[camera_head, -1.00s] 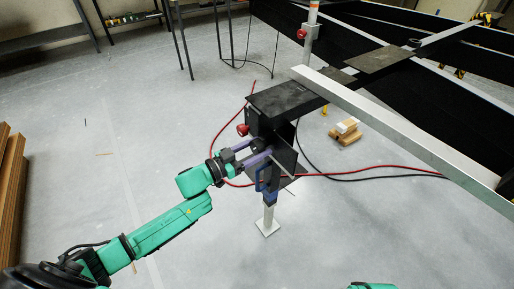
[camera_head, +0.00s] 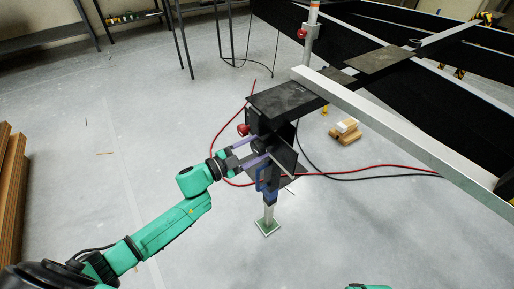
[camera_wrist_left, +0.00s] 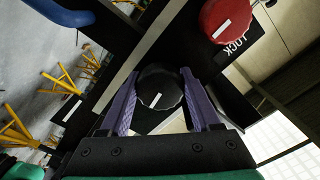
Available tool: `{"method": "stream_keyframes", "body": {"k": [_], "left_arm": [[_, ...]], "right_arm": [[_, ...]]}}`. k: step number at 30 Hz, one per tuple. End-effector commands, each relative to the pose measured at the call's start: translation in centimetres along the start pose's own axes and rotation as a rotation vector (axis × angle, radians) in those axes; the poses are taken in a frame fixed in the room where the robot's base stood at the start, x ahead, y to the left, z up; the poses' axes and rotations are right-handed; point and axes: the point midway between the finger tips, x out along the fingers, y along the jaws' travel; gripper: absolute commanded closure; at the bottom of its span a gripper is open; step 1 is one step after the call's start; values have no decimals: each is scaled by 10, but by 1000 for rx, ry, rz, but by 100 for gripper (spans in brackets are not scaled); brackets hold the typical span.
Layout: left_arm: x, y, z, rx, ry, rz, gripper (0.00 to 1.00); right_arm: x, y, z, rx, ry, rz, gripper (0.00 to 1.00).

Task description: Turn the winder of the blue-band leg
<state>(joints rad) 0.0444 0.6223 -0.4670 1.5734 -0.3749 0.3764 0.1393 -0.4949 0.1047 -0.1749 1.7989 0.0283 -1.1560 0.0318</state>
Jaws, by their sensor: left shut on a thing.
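The blue-band leg (camera_head: 270,197) stands upright under the chassis corner, its foot plate (camera_head: 268,228) at the floor with a green look. The winder is a round black knob (camera_wrist_left: 158,92) with a white mark, seen in the left wrist view. My left gripper (camera_head: 261,149) reaches the dark plates above the blue band from the left. Its two purple fingers are shut on the knob, one on each side, also in the wrist view (camera_wrist_left: 159,74). The knob is mostly hidden in the head view. My right gripper is out of view.
A red knob (camera_wrist_left: 225,18) marked LOCK sits near the winder; it also shows in the head view (camera_head: 243,130). Red and black cables (camera_head: 350,174) lie on the floor behind the leg. Wooden blocks (camera_head: 344,133) lie to the right. The floor at front is clear.

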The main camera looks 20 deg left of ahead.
Motion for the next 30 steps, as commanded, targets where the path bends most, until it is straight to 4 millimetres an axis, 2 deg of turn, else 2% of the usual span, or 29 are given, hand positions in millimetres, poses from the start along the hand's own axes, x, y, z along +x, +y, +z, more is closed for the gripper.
{"method": "stream_keyframes", "body": {"k": [12,29,30], "left_arm": [[0,0,0,223,1,1,92],[0,1,0,260,1,2,92],[0,1,0,260,1,2,32]], "right_arm": [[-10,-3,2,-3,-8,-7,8],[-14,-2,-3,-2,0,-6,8],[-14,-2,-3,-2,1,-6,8]]}}
